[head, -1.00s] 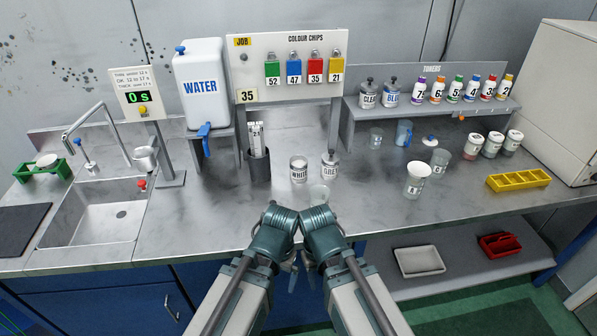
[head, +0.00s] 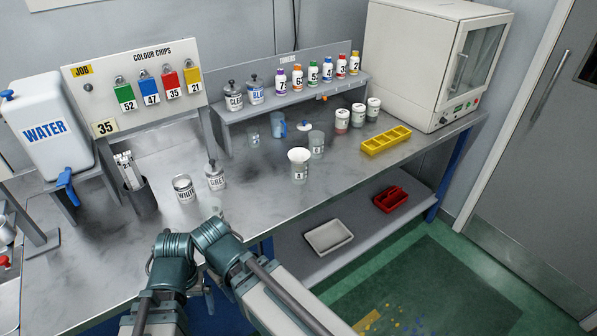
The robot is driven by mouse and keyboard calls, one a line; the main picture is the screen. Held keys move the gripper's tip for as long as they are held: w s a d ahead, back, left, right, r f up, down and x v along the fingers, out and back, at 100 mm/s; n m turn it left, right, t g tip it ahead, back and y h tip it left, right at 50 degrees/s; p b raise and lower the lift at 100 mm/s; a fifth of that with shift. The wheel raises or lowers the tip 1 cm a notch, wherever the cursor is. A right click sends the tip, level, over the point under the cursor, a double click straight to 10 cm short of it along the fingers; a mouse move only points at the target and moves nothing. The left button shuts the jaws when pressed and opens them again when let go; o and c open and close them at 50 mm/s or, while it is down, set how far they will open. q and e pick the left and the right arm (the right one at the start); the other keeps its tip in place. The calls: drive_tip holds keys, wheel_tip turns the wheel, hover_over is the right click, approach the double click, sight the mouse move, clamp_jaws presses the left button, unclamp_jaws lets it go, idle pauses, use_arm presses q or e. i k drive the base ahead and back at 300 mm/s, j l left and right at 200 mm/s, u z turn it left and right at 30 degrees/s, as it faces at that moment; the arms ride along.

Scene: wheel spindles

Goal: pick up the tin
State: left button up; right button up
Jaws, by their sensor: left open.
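Several tins stand on the steel bench. The white tin (head: 184,189) is an open-topped can labelled WHITE, and the grey tin (head: 215,176) beside it has a dark knob or lid on top. On the toner shelf stand the clear tin (head: 235,97) and the blue tin (head: 255,90). Several small tins with coloured bands (head: 358,116) stand at the right of the bench. My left gripper (head: 192,280) is open, low at the bench's front edge, apart from every tin. My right gripper (head: 208,296) is mostly hidden by my folded arms.
Cups and a white-topped beaker (head: 299,168) stand mid-bench, with a yellow tray (head: 386,140) to the right. A dark holder (head: 141,198) is left of the white tin. A white cabinet (head: 415,75) closes the right end.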

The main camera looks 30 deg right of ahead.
sight(182, 184)
drive_tip(key=k+l+z, duration=0.45)
drive_tip(key=l+z, duration=0.25)
drive_tip(key=j, duration=0.1)
